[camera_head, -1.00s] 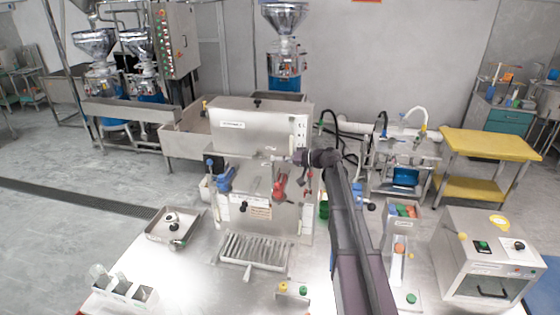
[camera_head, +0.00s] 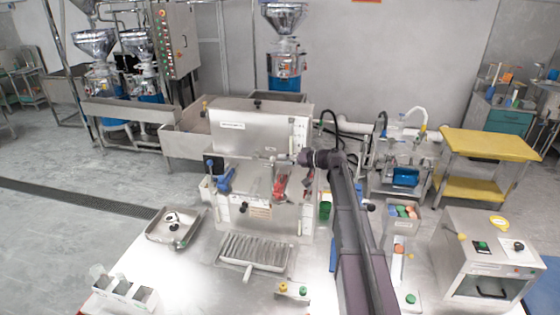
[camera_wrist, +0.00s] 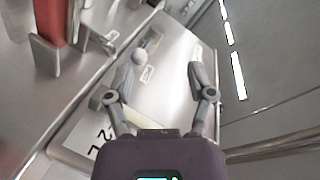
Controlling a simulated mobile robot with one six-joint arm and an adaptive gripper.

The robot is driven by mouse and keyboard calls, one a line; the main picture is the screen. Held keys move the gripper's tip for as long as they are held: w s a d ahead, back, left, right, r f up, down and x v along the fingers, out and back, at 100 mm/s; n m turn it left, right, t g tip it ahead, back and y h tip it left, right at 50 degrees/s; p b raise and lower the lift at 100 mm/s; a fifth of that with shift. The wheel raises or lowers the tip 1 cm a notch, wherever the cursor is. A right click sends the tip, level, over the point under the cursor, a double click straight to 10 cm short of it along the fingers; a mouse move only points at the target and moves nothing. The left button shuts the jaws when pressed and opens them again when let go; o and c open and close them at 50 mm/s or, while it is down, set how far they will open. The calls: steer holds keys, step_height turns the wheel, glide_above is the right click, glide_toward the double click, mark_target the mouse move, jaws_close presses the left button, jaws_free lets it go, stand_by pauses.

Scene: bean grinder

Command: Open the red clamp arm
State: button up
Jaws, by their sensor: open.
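The red clamp arm (camera_head: 280,187) is on the right part of the front of the steel machine (camera_head: 232,132). In the wrist view, a red part (camera_wrist: 52,22) shows at the upper left, cut off by the frame edge; it appears to be the clamp arm. My gripper (camera_wrist: 166,68) is open, with nothing held between its fingers. The red part lies outside the fingers, to their left. In the head view, my gripper (camera_head: 282,159) is small, just above the red clamp arm. Contact between them cannot be made out.
A blue clamp arm (camera_head: 226,181) is on the machine's left. A drip tray (camera_head: 258,250) sits in front.

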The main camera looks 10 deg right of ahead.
steer(key=p+v, duration=0.3)
steer(key=v, duration=0.9)
steer(key=s+a+f+g+h+b, duration=0.3)
steer(key=s+a+f+b, duration=0.3)
steer(key=f, duration=0.5)
steer(key=s+a+f+g+h+b, duration=0.3)
steer(key=s+a+f+h+b, duration=0.1)
steer(key=s+f, duration=0.7)
steer(key=shift+a+f+b, duration=0.7)
steer(key=shift+a+b, duration=0.2)
steer(key=shift+b, duration=0.2)
